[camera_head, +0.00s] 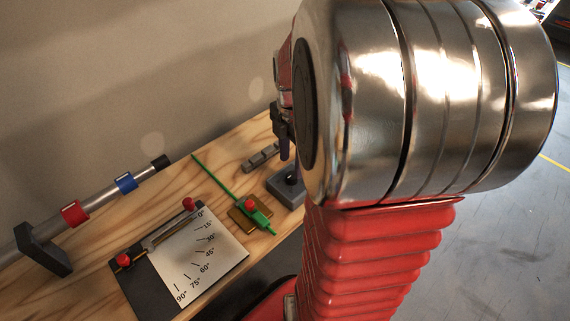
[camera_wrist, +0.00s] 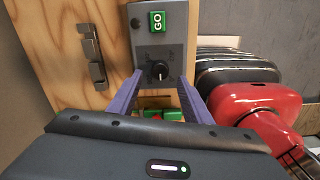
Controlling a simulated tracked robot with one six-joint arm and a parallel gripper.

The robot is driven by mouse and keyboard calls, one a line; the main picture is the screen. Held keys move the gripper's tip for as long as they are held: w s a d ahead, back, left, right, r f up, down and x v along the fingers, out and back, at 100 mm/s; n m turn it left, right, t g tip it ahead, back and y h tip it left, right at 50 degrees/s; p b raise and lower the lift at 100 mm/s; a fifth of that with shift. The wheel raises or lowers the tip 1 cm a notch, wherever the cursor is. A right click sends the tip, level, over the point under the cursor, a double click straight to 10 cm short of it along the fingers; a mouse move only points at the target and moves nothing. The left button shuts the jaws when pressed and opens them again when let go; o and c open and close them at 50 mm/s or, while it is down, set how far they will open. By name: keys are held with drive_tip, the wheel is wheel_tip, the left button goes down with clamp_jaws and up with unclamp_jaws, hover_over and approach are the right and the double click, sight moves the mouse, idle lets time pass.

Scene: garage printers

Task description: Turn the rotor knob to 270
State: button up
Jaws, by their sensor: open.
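The rotor knob is a round black dial (camera_wrist: 159,70) with a white pointer line, on the face of a grey box (camera_wrist: 174,40). In the wrist view the pointer line looks roughly vertical; the scale marks around it are too small to read. A green GO button (camera_wrist: 157,21) sits on the same box, above the knob. My gripper (camera_wrist: 160,77) is open, with its two purple fingers on either side of the knob in the picture; contact cannot be told. In the head view the grey box (camera_head: 284,193) is partly hidden by my arm, with my gripper (camera_head: 288,157) above it.
A green rod with a brass block (camera_head: 240,214), an angle-scale plate (camera_head: 205,255) with red knobs, and a pipe with red and blue rings (camera_head: 97,203) occupy the wooden bench (camera_head: 215,165).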

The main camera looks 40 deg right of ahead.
sight(292, 175)
drive_tip(key=shift+f, duration=2.25)
drive_tip(key=shift+c, duration=0.7)
drive_tip(key=c, duration=0.9)
